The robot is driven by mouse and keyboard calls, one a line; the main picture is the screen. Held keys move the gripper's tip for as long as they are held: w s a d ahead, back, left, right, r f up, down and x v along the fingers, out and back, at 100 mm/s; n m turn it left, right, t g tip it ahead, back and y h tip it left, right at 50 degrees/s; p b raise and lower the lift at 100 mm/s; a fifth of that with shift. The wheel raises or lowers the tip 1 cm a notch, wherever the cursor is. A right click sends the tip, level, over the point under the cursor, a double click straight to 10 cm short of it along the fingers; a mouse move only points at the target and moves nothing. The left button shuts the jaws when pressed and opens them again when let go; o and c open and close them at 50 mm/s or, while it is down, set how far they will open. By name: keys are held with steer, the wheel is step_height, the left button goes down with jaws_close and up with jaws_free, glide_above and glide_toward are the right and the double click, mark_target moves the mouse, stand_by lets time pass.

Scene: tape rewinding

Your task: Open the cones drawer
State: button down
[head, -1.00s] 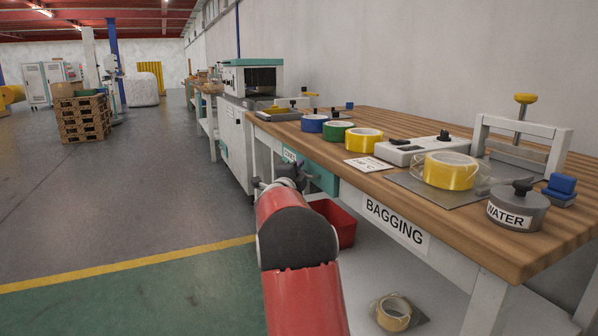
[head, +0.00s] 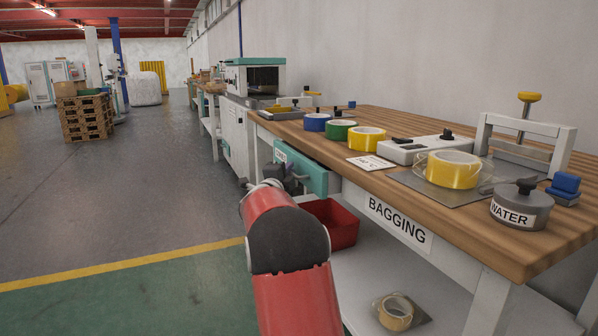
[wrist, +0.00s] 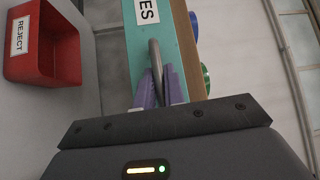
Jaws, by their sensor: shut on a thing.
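The cones drawer (head: 312,178) is a teal drawer under the wooden bench top, pulled partly out from the bench front. In the wrist view its teal front (wrist: 138,40) carries a white label, of which only the ending "ES" shows. My gripper (wrist: 158,88) has purple fingers shut on the drawer's grey bar handle (wrist: 155,60). In the head view my gripper (head: 290,174) is at the drawer front, partly hidden by my red arm.
A red reject bin (head: 335,222) stands under the bench, just below the drawer; it also shows in the wrist view (wrist: 45,50). The wooden bench top (head: 480,232) holds tape rolls and a water pot (head: 522,205).

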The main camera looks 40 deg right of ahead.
steer(key=w+a, duration=0.4)
steer(key=a, duration=1.3)
steer(key=shift+d+f, duration=0.1)
steer(key=c, duration=1.8)
jaws_free()
steer(key=shift+o, duration=0.2)
steer(key=v, duration=0.7)
steer(key=shift+s+a, duration=0.2)
steer(key=shift+a, duration=0.15)
